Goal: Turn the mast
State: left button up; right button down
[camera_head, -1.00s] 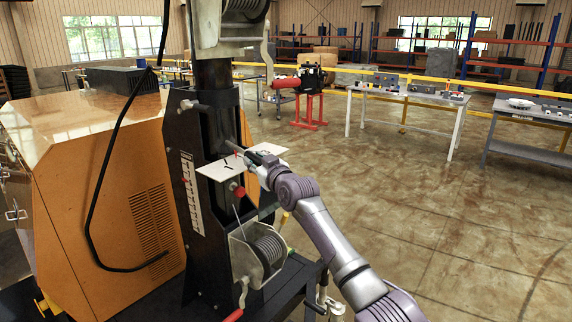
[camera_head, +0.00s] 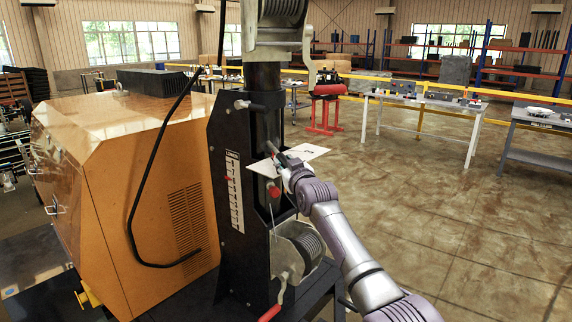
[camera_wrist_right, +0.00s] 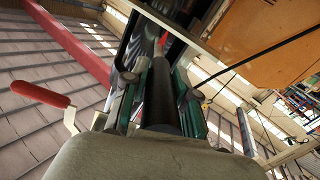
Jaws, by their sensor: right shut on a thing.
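The dark mast (camera_head: 265,110) stands upright in a black frame (camera_head: 230,185). A white plate (camera_head: 316,151) with black marks sits at its front, and a grey rod sticks out over it. My right gripper (camera_head: 281,160) is over the plate, close to the mast, on the rod's outer end. In the right wrist view, its green-edged fingers (camera_wrist_right: 158,105) are on both sides of a dark round bar (camera_wrist_right: 160,95) and shut on it. The rod's end is hidden by the gripper. My left gripper is out of view.
Below the plate is a cable winch (camera_head: 300,245) with a red-handled crank (camera_head: 270,313). A red knob (camera_head: 274,192) sits just under the plate. An orange cabinet (camera_head: 150,200) with a black cable stands left. The floor on the right is open up to the tables.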

jog(key=c, duration=1)
grip_release()
jog(key=shift+w+d, duration=0.1)
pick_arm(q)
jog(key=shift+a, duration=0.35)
pick_arm(e)
jog(key=shift+o, duration=0.5)
jog(key=shift+v, duration=0.95)
jog(key=v, duration=1)
jog(key=shift+r, duration=0.1)
